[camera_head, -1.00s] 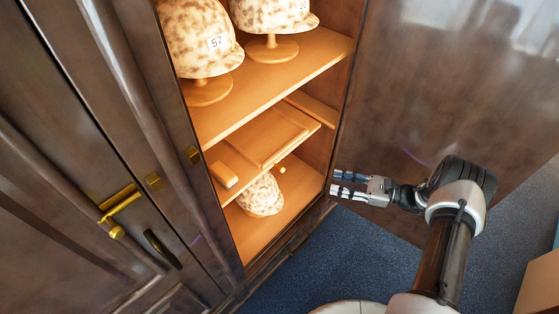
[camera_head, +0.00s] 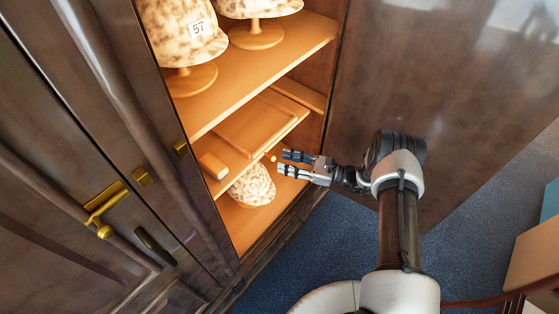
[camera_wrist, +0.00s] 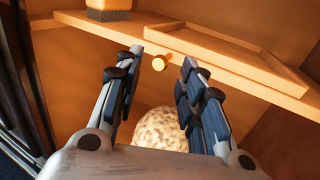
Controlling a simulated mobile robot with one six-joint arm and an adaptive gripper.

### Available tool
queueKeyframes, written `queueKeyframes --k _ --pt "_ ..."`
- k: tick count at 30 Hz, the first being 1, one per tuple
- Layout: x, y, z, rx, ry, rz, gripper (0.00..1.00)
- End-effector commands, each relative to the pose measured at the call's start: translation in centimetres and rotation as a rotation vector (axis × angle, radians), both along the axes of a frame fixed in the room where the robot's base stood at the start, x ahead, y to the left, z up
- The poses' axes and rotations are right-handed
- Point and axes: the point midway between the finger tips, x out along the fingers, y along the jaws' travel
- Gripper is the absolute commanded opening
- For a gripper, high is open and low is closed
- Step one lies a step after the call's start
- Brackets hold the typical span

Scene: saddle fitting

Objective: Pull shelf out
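The wooden pull-out shelf (camera_head: 258,141) sits inside the open cabinet, below the fixed shelf with the caps. A small round knob (camera_head: 271,156) sticks out from its front edge. In the wrist view the shelf (camera_wrist: 226,58) crosses the top, and the knob (camera_wrist: 160,64) shows between and just beyond my fingertips, nearer the left finger. My gripper (camera_head: 283,163) is open and empty, close in front of the knob and apparently not touching it. In the wrist view my gripper (camera_wrist: 172,62) has its two fingers spread apart.
A speckled cap (camera_head: 253,186) lies in the compartment under the shelf; it also shows below the knob in the wrist view (camera_wrist: 162,128). Caps on stands, one numbered 57 (camera_head: 182,34), fill the shelf above. The open door (camera_head: 440,95) stands right of my arm. Blue carpet (camera_head: 325,235) is clear.

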Motion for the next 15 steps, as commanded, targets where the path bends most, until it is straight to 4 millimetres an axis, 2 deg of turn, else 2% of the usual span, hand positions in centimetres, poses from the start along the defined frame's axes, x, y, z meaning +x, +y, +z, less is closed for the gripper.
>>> queueKeyframes --k 3,6,15 --pt "0.4 1.8 -0.1 0.000 0.000 0.003 0.36" --pt "0.7 2.6 0.0 0.000 0.000 0.001 0.36" --pt "0.9 3.1 0.0 0.000 0.001 -0.001 0.36"
